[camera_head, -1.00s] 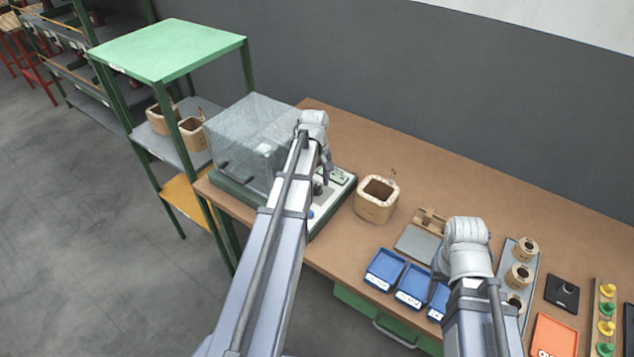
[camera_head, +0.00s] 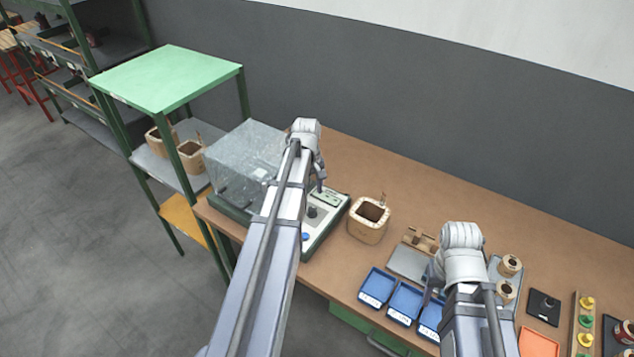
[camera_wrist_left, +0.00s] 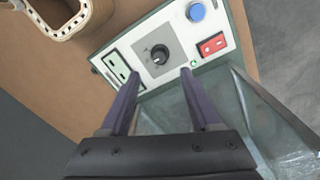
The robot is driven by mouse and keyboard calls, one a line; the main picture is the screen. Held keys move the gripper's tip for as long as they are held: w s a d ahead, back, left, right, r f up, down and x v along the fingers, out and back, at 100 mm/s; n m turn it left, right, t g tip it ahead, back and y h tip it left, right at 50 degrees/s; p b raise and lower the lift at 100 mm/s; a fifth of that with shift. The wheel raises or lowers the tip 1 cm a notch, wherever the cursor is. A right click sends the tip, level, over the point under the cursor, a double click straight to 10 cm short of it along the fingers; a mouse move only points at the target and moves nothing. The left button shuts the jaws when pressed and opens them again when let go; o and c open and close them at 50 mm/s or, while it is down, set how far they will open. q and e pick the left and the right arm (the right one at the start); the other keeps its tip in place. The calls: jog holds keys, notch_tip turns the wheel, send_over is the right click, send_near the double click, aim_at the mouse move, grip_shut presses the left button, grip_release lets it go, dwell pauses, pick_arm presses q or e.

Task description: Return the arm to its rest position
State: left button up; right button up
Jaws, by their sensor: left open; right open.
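My left arm reaches up the middle of the head view, with its left gripper (camera_head: 320,187) over the test box beside the clear cover. In the left wrist view, the two dark fingers of that gripper (camera_wrist_left: 158,82) are apart with nothing between them. They are above the panel (camera_wrist_left: 180,30) with its black knob (camera_wrist_left: 159,55), blue button (camera_wrist_left: 196,11) and red switch (camera_wrist_left: 212,44). Contact with the panel cannot be told. My right arm comes in at the lower right, and its right gripper (camera_head: 432,290) is mostly hidden behind its wrist, near the blue trays.
The clear cover (camera_head: 243,160) is left of the left gripper. Blue trays (camera_head: 377,288) line the table's front edge. A green shelf (camera_head: 168,78) stands at the left. The table (camera_head: 410,190) behind the coil is clear.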

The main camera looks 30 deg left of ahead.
pick_arm(q)
jog(key=s+d+m, duration=0.5)
jog(key=d, duration=0.5)
jog(key=s+d+m+y, duration=0.1)
jog(key=s+d+m, duration=0.4)
jog(key=d, duration=0.5)
jog(key=s+d+m, duration=0.5)
jog(key=s+d, duration=0.1)
jog(key=d, duration=0.5)
jog(key=shift+s+m+g, duration=0.15)
jog(key=shift+m+g, duration=0.15)
jog(key=shift+m, duration=0.1)
